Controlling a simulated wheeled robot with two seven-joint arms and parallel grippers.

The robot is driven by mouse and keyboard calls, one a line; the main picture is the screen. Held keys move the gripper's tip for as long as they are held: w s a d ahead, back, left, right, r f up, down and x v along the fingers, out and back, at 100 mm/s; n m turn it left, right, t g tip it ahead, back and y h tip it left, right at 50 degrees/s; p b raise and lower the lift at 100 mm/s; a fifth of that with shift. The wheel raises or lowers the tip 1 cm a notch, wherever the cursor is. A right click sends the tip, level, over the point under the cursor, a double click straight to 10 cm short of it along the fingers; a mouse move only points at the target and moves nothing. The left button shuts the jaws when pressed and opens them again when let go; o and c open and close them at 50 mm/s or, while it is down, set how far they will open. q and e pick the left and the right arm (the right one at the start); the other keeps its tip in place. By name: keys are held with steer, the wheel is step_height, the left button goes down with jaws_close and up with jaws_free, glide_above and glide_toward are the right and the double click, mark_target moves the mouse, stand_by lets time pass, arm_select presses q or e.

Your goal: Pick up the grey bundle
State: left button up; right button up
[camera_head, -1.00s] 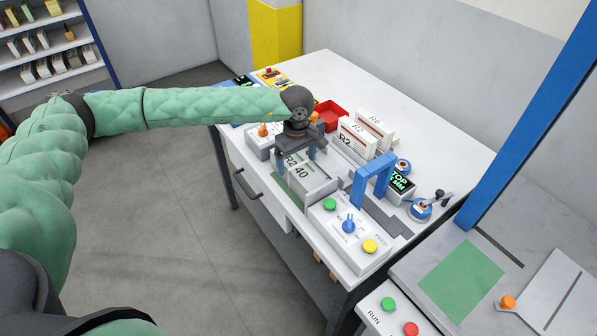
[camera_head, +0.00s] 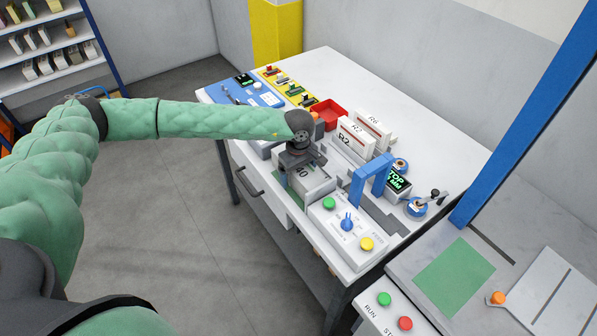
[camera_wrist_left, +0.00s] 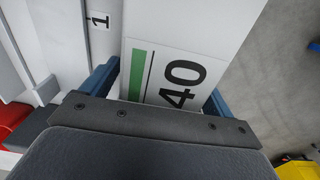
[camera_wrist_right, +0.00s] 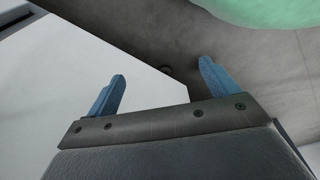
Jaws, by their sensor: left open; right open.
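The grey bundle (camera_head: 318,182) stands on the white bench, partly hidden by my left gripper (camera_head: 299,172) in the head view. In the left wrist view its pale face with a black "40" and a green stripe (camera_wrist_left: 190,62) lies between the two blue fingers. My left gripper (camera_wrist_left: 160,92) is open, with one finger on each side of the bundle; I cannot tell whether they touch it. My right gripper (camera_wrist_right: 162,75) is open and empty over a white surface and grey floor. It is out of the head view.
White bundles with red bands (camera_head: 355,138) stand behind the grey bundle. A blue arch (camera_head: 372,172) and a control box with green and yellow buttons (camera_head: 343,228) are close on the right. A red tray (camera_head: 329,112) lies farther back. The bench's far right part is clear.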

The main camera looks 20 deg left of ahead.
arm_select(q)
steer(key=c, duration=1.7)
steer(key=shift+w, duration=0.1)
steer(key=shift+c, duration=0.7)
steer(key=shift+r, duration=0.1)
